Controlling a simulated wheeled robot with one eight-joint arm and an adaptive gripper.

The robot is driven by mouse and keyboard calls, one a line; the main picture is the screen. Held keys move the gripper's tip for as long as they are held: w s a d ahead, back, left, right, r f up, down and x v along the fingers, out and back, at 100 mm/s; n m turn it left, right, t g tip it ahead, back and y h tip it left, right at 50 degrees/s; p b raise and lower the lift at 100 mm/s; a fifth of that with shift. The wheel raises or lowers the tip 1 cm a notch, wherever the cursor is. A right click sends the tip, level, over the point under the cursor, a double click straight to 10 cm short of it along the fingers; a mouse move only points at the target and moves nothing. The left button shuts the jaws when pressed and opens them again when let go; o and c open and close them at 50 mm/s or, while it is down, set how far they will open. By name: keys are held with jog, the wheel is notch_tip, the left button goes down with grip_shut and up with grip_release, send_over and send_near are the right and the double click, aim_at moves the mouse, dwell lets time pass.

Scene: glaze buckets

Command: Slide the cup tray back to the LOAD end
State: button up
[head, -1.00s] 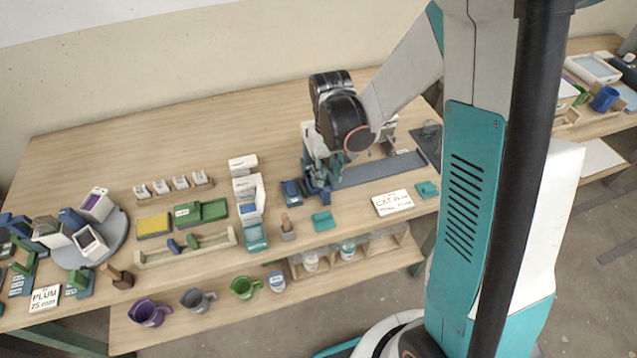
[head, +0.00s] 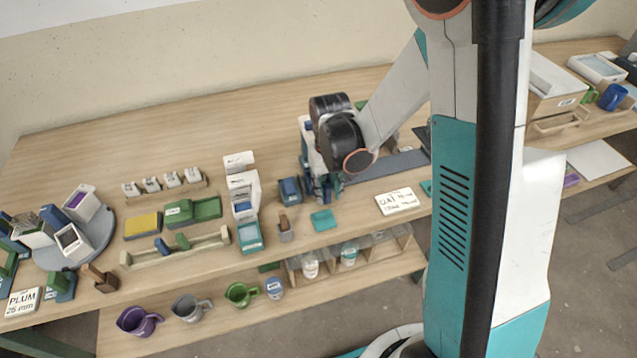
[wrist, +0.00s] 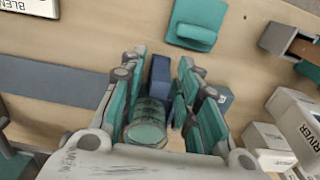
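My gripper (head: 327,192) is low over the bench at the left end of a long grey-blue track strip (head: 388,166). In the wrist view, its two fingers (wrist: 162,80) stand on either side of a dark blue upright block (wrist: 159,74), which looks like part of the cup tray. A teal round-topped piece with markings (wrist: 146,130) is also between the fingers, closer to the palm. I cannot tell whether the pads press on the block. The strip (wrist: 50,80) runs off to the left in the wrist view. Most of the tray is hidden by my gripper, and no LOAD mark is readable.
A teal pad (head: 323,220) and a lettered sign (head: 398,201) lie in front of the strip. A blue box (head: 289,191) and white cartons (head: 243,190) stand left of my gripper. Mugs (head: 241,294) stand on the lower shelf. Bench behind is clear.

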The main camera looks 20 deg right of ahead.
grip_shut()
jog(key=shift+d, duration=0.15)
jog(key=shift+d+b, duration=0.45)
jog(key=shift+d, duration=4.95)
jog(key=shift+d+b, duration=0.4)
jog(key=shift+d, duration=5.05)
